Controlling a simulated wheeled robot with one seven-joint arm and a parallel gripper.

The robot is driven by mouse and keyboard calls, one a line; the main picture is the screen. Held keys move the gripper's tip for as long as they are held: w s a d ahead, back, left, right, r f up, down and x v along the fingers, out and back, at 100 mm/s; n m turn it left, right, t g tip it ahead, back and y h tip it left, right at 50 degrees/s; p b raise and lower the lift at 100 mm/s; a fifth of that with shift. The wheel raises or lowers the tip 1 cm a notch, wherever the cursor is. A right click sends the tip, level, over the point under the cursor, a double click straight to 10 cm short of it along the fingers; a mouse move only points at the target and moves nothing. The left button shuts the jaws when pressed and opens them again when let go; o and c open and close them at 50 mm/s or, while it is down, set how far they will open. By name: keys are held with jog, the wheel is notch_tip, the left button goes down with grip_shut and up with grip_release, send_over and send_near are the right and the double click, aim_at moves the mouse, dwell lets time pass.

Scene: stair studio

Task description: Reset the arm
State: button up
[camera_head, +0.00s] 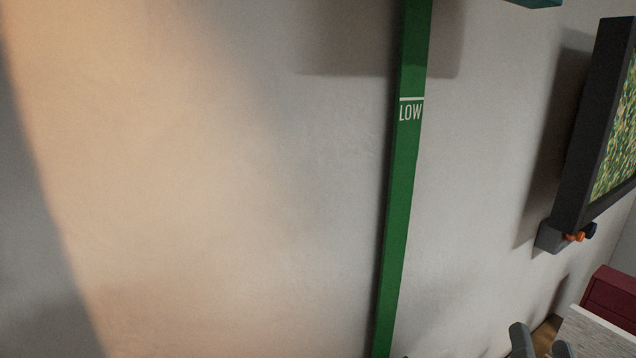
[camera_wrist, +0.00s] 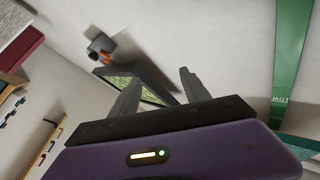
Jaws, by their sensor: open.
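My gripper (camera_wrist: 158,90) shows in the wrist view with its two grey fingers spread apart. Nothing is between them. Its purple body with a lit yellow strip fills the lower part of that view. In the head view, two grey finger-like tips (camera_head: 540,343) of my gripper show at the bottom edge, right of the middle. The rest of my arm is hidden below that view.
A green vertical strip marked LOW (camera_head: 405,170) runs down the pale wall (camera_head: 220,180). A dark red box (camera_head: 612,295) and a white-topped surface (camera_head: 598,332) stand lower right.

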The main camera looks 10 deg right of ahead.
jog(key=s+a+f+n+g+y, duration=0.1)
jog(key=s+a+f+n+y, duration=0.1)
jog(key=s, duration=0.6)
jog(key=s+a+f+n+g+y, duration=0.2)
jog(key=s+a+f+n+y, duration=0.1)
jog(key=s+a+f, duration=0.3)
jog(key=s+a+f+n+g+y+p, duration=0.1)
jog(key=s+a+f+n+y, duration=0.2)
jog(key=s+f, duration=0.6)
jog(key=shift+s+a+f+n+g, duration=0.15)
jog(key=shift+s+a+n+g, duration=0.25)
jog(key=shift+s+a+n, duration=0.25)
jog(key=shift+s, duration=0.15)
